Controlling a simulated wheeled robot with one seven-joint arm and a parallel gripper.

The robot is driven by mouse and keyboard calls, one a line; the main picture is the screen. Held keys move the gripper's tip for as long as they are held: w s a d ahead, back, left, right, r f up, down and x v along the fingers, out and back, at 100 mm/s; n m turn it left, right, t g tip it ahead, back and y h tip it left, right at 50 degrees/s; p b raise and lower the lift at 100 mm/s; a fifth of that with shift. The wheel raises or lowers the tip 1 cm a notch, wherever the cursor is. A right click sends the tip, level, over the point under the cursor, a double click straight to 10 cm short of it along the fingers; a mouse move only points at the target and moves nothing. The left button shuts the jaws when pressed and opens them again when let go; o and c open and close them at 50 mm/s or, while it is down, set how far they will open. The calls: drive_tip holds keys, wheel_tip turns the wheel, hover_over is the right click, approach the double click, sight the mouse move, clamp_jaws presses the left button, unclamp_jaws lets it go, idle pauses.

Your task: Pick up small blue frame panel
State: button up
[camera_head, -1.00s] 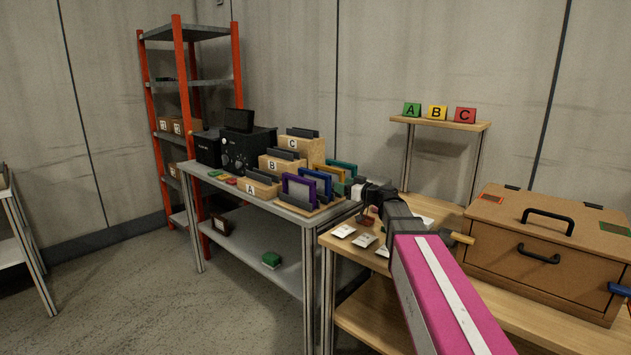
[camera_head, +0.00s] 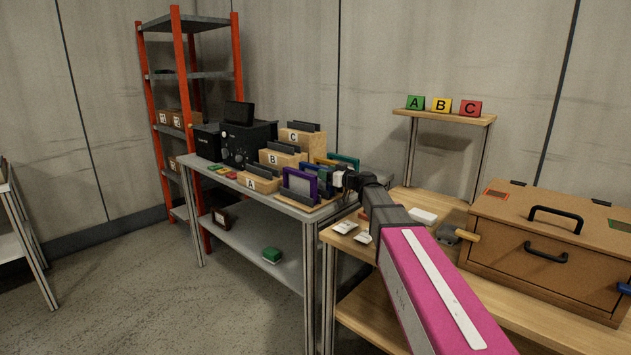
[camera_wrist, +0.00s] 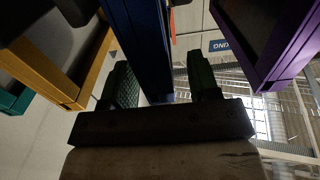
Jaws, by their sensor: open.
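The blue frame panel (camera_head: 324,178) stands upright in the row of coloured panels at the front right of the grey table, just behind the purple panel (camera_head: 300,184). My gripper (camera_head: 345,182) is at the right end of this row, beside the blue panel, and partly hides it. In the wrist view my gripper (camera_wrist: 163,85) is open, with one dark finger on each side of the blue panel (camera_wrist: 145,40). I cannot tell whether either finger touches it.
In the wrist view the purple panel (camera_wrist: 272,40) is close on the right and the yellow panel (camera_wrist: 75,80) close on the left. A teal panel (camera_head: 345,160) stands behind. Wooden holders A, B and C (camera_head: 303,141) are to the left. A brown case (camera_head: 555,245) sits on the wooden table.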

drive_tip(key=shift+x, duration=1)
clamp_jaws()
